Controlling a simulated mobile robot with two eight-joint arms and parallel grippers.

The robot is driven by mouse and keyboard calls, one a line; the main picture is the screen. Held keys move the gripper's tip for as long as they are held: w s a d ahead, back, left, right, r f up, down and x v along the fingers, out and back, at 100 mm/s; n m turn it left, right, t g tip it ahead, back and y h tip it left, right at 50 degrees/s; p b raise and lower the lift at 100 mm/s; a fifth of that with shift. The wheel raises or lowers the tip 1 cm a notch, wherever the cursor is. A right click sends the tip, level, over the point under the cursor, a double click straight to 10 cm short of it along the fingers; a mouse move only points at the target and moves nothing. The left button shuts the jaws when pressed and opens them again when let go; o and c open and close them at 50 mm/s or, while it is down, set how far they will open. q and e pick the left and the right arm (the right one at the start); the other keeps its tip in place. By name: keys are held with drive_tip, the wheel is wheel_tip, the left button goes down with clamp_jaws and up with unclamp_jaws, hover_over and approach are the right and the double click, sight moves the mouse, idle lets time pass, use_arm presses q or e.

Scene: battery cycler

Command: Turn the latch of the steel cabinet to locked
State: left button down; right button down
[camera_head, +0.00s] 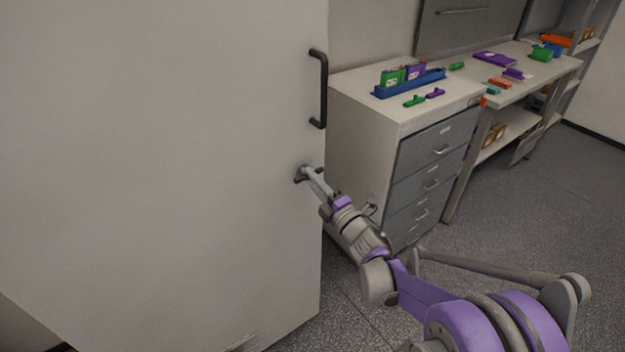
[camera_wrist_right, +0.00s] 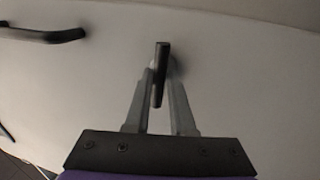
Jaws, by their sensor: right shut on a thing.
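The steel cabinet (camera_head: 170,150) fills the left of the head view, its large pale door shut as far as I can see. A dark bar handle (camera_head: 321,88) is near the door's right edge and also shows at upper left in the right wrist view (camera_wrist_right: 45,34). Below it, my right gripper (camera_head: 305,174) reaches the door at the latch, which it mostly hides in the head view. In the right wrist view, the gripper (camera_wrist_right: 160,88) is shut on the dark latch (camera_wrist_right: 160,75), its fingers on either side. The latch appears nearly upright there. My left gripper is not in view.
A drawer unit (camera_head: 360,130) stands right of the cabinet, with a blue tray (camera_head: 408,84) and small green and purple items on top. A bench (camera_head: 545,68) and shelves stand farther right. Grey floor (camera_head: 540,200) is open in front.

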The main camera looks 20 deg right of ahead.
drive_tip(key=c, duration=0.8)
unclamp_jaws()
drive_tip(key=shift+o, duration=0.2)
drive_tip(key=b+v, duration=0.1)
drive_tip(key=v, duration=1)
drive_tip(key=shift+w, duration=0.1)
